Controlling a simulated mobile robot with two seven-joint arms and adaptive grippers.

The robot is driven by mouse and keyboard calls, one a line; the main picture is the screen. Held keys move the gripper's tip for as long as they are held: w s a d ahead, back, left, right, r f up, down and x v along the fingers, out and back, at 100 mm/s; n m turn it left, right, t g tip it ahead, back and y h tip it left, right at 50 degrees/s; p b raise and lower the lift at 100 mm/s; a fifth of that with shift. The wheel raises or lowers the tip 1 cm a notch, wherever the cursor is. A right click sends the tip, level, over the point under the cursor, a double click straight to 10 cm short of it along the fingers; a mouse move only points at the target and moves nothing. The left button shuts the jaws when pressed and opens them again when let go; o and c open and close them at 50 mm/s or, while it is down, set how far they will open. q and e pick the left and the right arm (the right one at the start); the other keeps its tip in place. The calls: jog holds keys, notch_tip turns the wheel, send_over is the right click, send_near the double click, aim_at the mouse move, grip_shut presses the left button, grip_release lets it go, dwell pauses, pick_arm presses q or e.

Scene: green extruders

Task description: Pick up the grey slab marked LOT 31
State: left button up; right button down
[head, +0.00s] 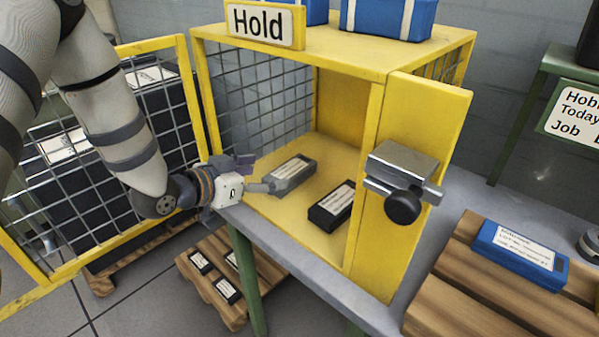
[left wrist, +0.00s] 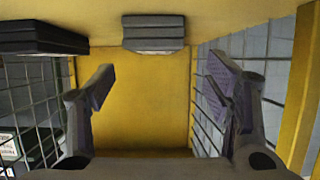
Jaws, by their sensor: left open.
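A grey slab (head: 292,174) with a white label lies on the yellow floor of the open cage. Its label is too small to read. The slab also shows at the top middle of the left wrist view (left wrist: 153,33). My left gripper (head: 256,175) is open and empty at the cage's front opening, close to the slab's near end. In the left wrist view its fingers (left wrist: 161,85) are spread wide, with the slab beyond them and sideways between them. In the head view one fingertip overlaps the slab's near end; contact cannot be told. My right gripper is not in view.
A black slab (head: 333,207) lies right of the grey one. The mesh door (head: 110,160) stands open at left. A blue slab (head: 518,254) lies on a wooden pallet at right.

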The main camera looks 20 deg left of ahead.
aim_at(289, 170)
pick_arm(q)
jog(key=x, duration=0.7)
jog(key=shift+d, duration=0.3)
jog(key=c, duration=1.5)
